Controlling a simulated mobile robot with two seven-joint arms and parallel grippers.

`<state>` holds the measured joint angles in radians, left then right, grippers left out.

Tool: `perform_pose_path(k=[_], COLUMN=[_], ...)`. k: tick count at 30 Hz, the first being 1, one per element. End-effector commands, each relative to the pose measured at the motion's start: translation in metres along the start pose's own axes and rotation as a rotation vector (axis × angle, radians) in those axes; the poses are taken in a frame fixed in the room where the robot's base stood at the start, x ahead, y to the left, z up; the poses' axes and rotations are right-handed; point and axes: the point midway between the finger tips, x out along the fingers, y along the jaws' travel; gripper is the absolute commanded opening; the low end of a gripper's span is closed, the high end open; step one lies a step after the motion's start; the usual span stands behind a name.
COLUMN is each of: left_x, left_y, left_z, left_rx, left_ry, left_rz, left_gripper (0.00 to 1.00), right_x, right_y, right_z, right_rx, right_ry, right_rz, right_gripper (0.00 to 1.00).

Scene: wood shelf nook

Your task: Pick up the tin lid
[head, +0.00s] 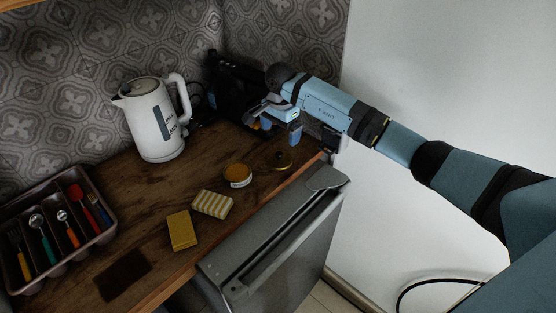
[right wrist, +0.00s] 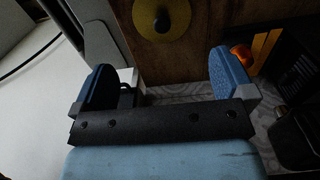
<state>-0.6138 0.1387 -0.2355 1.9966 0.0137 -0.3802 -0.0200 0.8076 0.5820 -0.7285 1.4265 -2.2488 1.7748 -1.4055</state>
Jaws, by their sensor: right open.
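The tin lid (head: 282,159) is a round golden disc with a dark knob, lying on the wooden counter near its right end. It also shows at the top of the right wrist view (right wrist: 163,18), partly cut off by the picture edge. My right gripper (head: 278,126) is open and empty, above the counter and behind the lid, apart from it. Its two blue fingers stand wide apart in the right wrist view (right wrist: 161,78), with the lid beyond them. An open round tin (head: 238,178) with orange-yellow contents stands left of the lid. My left gripper is out of view.
A white kettle (head: 155,125) stands at the back, beside a dark appliance (head: 229,86) near my right gripper. A striped sponge (head: 212,204), a yellow box (head: 181,230) and a cutlery tray (head: 106,237) lie further left. The counter's front edge is close to the lid.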

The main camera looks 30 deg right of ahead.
Motion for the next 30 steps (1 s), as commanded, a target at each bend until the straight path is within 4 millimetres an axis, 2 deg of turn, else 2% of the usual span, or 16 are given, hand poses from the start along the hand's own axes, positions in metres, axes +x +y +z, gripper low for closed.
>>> perform_pose_path(k=[4,13,21,30], left_x=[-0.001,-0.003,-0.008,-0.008], left_y=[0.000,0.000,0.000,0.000], left_z=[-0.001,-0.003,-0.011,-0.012], left_rx=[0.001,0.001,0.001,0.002], left_ry=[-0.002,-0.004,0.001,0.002], left_rz=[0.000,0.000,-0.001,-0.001], left_gripper=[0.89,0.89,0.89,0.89], right_x=[0.029,0.054,0.092,0.099], right_y=[0.000,-0.001,-0.003,-0.003], right_z=[0.001,0.002,0.002,0.001], right_rx=[0.001,0.001,0.002,0.001], right_ry=[-0.003,-0.005,-0.005,-0.003], right_rz=[0.002,0.001,-0.001,-0.002], right_gripper=[1.00,1.00,1.00,1.00])
